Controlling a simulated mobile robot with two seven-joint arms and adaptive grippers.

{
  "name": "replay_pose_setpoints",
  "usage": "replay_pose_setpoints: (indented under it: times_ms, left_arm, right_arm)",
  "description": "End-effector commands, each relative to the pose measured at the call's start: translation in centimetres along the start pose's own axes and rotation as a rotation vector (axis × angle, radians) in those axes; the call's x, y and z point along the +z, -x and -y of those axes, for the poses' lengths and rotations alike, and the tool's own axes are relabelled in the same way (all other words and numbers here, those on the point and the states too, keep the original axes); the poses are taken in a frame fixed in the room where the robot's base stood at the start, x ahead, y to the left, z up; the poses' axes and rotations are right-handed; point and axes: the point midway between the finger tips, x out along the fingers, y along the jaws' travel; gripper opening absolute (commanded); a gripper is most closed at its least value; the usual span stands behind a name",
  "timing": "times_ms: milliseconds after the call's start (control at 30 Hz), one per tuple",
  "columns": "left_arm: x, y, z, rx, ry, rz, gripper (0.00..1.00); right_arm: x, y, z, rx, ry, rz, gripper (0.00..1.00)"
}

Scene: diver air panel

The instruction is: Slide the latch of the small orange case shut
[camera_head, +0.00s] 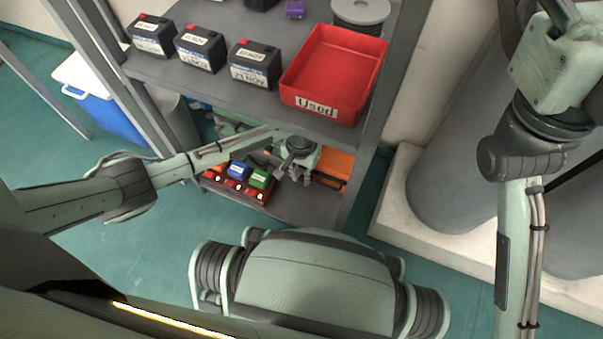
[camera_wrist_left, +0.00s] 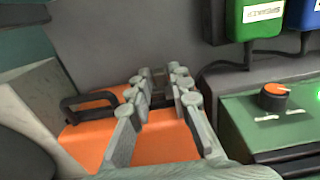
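The small orange case (camera_head: 334,166) is on the lower shelf in the head view, partly hidden behind my left gripper (camera_head: 294,176). In the left wrist view the orange case (camera_wrist_left: 165,143) lies below and beyond the fingers, with a black handle (camera_wrist_left: 90,101) at its left. The latch cannot be made out. My right arm shows at the right of the head view, but its gripper is out of frame.
A red "Used" bin (camera_head: 340,62) and several black batteries (camera_head: 199,50) stand on the upper shelf (camera_head: 225,98). Green and blue chargers (camera_head: 260,180) stand left of the gripper.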

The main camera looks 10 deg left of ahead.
Motion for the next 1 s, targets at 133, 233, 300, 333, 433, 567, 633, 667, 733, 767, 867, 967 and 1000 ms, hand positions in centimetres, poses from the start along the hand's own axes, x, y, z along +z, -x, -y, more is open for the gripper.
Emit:
replay_pose_setpoints:
  times_ms: [133,233,300,333,433,567,633,667,733,767,867,967,1000]
  left_arm:
    - [0.0,0.0,0.0,0.000,0.000,0.000,0.00]
    - [0.0,0.0,0.0,0.000,0.000,0.000,0.00]
    - [0.0,0.0,0.0,0.000,0.000,0.000,0.00]
    - [0.0,0.0,0.0,0.000,0.000,0.000,0.00]
    - [0.0,0.0,0.0,0.000,0.000,0.000,0.00]
    - [0.0,0.2,0.3,0.000,0.002,0.001,0.00]
    - [0.0,0.5,0.9,-0.001,0.003,0.003,0.00]
    - [0.1,0.5,1.3,-0.001,0.003,0.003,0.00]
    - [0.0,0.5,2.0,-0.001,0.003,0.002,0.00]
    - [0.1,0.3,2.2,-0.001,0.003,0.003,0.00]
    - [0.0,0.0,2.3,-0.001,0.001,0.001,0.00]
    - [0.0,0.0,2.4,-0.003,0.001,0.002,0.00]
    - [0.0,0.0,2.4,-0.004,0.001,0.002,0.00]
  right_arm:
    - [0.0,0.0,0.0,0.000,0.000,0.000,1.00]
    - [0.0,0.0,0.0,0.000,0.001,0.000,1.00]
    - [0.0,0.0,0.0,0.000,0.001,0.000,1.00]
    - [0.0,0.0,0.0,0.000,0.001,0.000,1.00]
    - [0.0,0.0,0.0,0.000,0.001,0.000,1.00]
    - [-0.1,-0.5,-0.1,0.000,0.001,-0.002,1.00]
    - [-0.2,-0.6,-0.2,0.016,-0.004,0.009,1.00]
    - [-0.2,-0.3,-0.2,0.032,-0.009,0.024,1.00]
    - [-0.2,-0.1,-0.3,0.051,-0.013,0.036,1.00]
    - [-0.3,0.1,-0.3,0.054,-0.013,0.039,1.00]
    - [-0.3,0.4,-0.3,0.055,-0.013,0.037,1.00]
    - [-0.3,0.4,-0.3,0.054,-0.013,0.036,1.00]
    - [-0.3,0.3,-0.3,0.054,-0.013,0.036,1.00]
